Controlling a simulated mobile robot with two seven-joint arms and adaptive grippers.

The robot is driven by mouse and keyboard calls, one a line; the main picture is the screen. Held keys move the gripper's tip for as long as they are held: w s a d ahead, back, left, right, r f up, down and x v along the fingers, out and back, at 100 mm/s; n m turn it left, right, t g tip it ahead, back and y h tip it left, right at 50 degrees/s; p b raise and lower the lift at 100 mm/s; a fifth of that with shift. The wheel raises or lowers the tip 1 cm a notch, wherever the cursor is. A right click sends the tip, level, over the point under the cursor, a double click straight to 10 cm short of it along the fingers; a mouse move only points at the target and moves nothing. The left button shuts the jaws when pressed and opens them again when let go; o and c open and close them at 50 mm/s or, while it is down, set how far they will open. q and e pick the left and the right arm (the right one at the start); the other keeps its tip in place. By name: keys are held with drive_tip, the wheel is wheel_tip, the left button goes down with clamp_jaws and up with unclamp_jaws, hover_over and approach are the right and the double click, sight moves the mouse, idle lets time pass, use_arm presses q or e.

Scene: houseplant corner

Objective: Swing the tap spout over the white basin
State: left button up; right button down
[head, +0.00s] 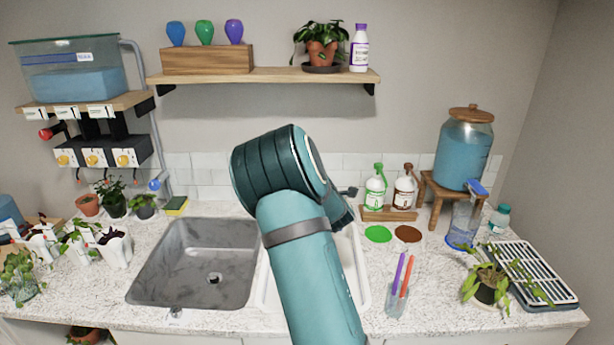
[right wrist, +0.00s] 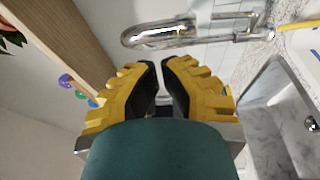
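In the head view my right arm stands up the middle and hides the tap and my right gripper. The white basin (head: 353,270) is partly covered by this arm, to the right of the grey basin (head: 157,270). In the right wrist view, the chrome tap spout (right wrist: 160,37) lies beyond the fingertips, apart from them as far as I can tell. My right gripper (right wrist: 160,66) has its yellow fingers nearly together at the tips, with nothing seen held. The grey basin also shows there (right wrist: 262,105). I cannot tell which basin the spout is over. My left gripper is out of view.
A wooden shelf (head: 270,75) with vases, a plant and a bottle crosses the wall above. Soap bottles (head: 375,187), a cup with pens (head: 396,302), a water dispenser (head: 464,150) and a drying rack (head: 530,272) stand right of the sink. Potted plants fill the left counter.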

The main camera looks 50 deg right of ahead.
drive_tip(key=s+d, duration=0.4)
drive_tip(key=s, duration=0.3)
drive_tip(key=shift+f, duration=0.2)
idle(0.4)
